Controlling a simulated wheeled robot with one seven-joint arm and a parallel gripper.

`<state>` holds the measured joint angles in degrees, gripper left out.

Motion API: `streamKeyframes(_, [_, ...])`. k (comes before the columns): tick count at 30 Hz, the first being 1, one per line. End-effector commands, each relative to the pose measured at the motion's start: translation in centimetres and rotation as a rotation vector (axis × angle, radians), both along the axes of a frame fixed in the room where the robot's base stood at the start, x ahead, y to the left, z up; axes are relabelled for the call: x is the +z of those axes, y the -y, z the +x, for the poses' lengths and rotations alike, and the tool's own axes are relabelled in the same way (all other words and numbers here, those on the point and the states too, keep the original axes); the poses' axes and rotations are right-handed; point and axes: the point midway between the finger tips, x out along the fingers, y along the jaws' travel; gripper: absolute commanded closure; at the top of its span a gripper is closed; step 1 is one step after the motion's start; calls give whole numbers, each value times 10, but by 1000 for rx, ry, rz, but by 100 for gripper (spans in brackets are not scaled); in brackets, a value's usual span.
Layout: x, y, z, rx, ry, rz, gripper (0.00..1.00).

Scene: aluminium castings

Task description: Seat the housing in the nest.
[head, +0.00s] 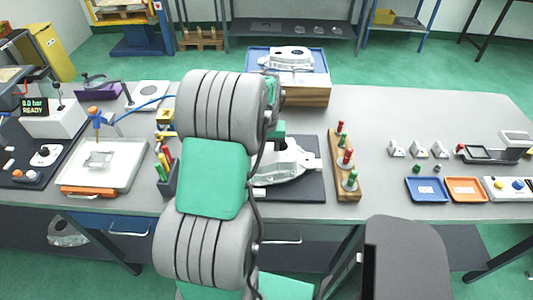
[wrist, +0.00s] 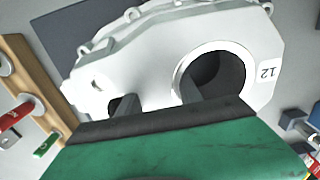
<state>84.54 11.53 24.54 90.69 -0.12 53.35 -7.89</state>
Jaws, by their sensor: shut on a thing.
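The housing (wrist: 150,45) is a pale aluminium casting with a large round bore and a tag reading 12. In the head view the housing (head: 290,165) is over a dark flat plate (head: 312,190) right of my arm. My gripper (wrist: 156,102) is shut on the housing's wall: one finger reaches into the round bore, the other into a smaller opening to its left. The fingertips are hidden inside. I cannot tell whether the housing touches the plate. No nest can be made out with certainty; my arm hides part of the bench.
A wooden rack with coloured pegs (head: 355,190) stands close right of the plate. A second casting (head: 290,57) lies in a blue tray on a wooden box behind. A holder with coloured tools (head: 168,182) stands left of my arm. Bench is clear at back right.

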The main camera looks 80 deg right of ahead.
Motion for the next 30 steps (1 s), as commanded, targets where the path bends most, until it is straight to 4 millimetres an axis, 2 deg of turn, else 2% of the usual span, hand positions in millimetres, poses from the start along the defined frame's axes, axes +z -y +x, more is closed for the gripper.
streamKeyframes(30, [-19,2,0,0,0,-6,100])
